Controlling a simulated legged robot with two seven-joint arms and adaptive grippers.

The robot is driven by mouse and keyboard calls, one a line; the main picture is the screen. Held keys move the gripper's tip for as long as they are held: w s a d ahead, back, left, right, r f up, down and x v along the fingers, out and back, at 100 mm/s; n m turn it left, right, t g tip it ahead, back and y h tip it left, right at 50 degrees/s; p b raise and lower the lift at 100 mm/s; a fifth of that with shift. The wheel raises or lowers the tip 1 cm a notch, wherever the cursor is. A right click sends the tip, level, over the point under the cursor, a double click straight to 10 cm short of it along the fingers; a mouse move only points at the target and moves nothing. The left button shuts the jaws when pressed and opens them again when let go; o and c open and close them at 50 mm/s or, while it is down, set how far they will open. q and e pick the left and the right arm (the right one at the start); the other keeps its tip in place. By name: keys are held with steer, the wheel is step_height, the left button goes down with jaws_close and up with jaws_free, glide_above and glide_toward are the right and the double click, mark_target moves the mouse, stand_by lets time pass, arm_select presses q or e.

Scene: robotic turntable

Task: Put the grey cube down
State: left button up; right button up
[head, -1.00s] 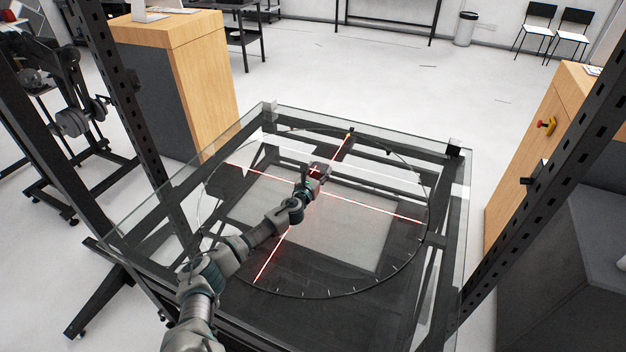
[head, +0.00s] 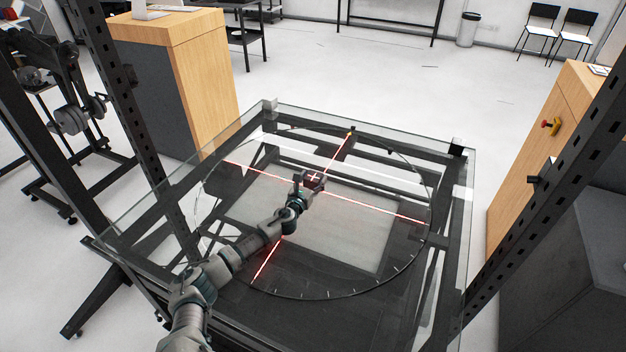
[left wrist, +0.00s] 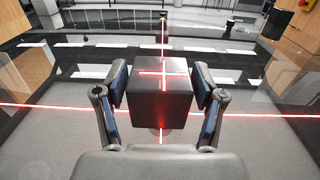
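The grey cube (left wrist: 160,95) stands between the fingers of my left gripper, with a pale laser cross on its top. Its underside is close to the glass turntable (left wrist: 55,150); it seems to rest there, though the contact is not clear. In the head view the cube (head: 315,178) is small and partly covered by the gripper. My left gripper (head: 309,181) also shows in the left wrist view (left wrist: 160,82). Its blue-padded fingers are spread on both sides of the cube, very near its sides. My right gripper is not in view.
Red laser lines (head: 370,209) cross on the turntable. Dark posts of a frame (head: 125,100) rise at left and right. Wooden cabinets (head: 205,80) stand beyond the table on both sides. The glass around the cube is clear.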

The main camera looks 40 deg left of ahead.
mark_target(311, 182)
arm_select(q)
steer(key=shift+d+r, duration=0.1)
steer(key=shift+d, duration=0.1)
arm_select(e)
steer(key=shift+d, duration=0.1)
arm_select(q)
steer(key=shift+r, duration=0.1)
steer(key=p+v, duration=0.1)
steer(key=v, duration=0.3)
steer(key=p+v, duration=0.1)
steer(key=v, duration=0.5)
steer(key=shift+s, duration=0.1)
steer(key=shift+v, duration=0.95)
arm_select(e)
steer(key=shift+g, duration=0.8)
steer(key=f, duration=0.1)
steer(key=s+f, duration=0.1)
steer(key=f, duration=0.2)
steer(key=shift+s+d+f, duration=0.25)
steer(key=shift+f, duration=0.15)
